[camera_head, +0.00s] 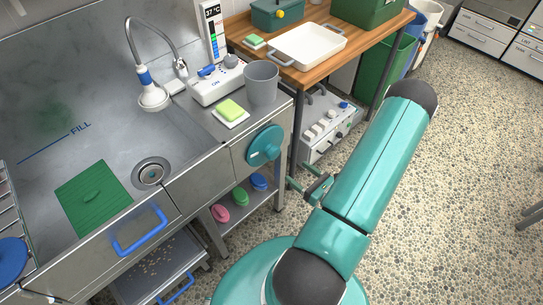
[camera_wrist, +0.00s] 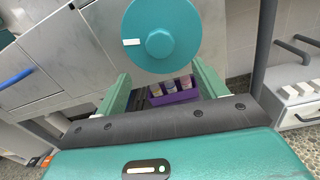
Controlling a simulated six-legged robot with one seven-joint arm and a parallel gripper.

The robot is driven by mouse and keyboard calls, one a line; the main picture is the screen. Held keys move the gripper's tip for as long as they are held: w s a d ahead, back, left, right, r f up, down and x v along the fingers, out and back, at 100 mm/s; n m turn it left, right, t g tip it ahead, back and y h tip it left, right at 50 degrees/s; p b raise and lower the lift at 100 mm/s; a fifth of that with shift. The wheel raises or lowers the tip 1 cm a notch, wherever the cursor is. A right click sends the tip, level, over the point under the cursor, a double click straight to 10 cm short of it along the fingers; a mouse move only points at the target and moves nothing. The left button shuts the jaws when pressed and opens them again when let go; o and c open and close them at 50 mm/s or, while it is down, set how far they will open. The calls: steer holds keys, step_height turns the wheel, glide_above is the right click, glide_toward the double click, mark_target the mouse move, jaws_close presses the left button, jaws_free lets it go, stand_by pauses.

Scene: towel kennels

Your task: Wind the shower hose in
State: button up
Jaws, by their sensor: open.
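The shower hose (camera_head: 134,40) is a grey curved tube rising at the back of the steel basin. Its blue-and-white shower head (camera_head: 149,92) hangs down at the basin's back right. A round teal wheel (camera_head: 264,146) is on the front of the steel unit, right of the basin. In the wrist view the wheel (camera_wrist: 161,35) fills the top centre, with a raised hub and a small white mark on its left. My gripper (camera_head: 305,184) is open and empty, to the right of the wheel and apart from it. Its two green fingers (camera_wrist: 162,88) point towards the unit, below the wheel.
A grey cup (camera_head: 261,83) and a sponge (camera_head: 231,109) stand on the ledge above the wheel. A shelf below holds pink, green and blue items. A purple box (camera_wrist: 172,92) shows between my fingers, farther back. A wooden table (camera_head: 297,62) with a white tray stands right; open floor lies beyond my arm.

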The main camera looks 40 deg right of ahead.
mark_target(276, 156)
steer(key=w, duration=1.2)
steer(key=shift+a, duration=0.35)
steer(key=c, duration=1.4)
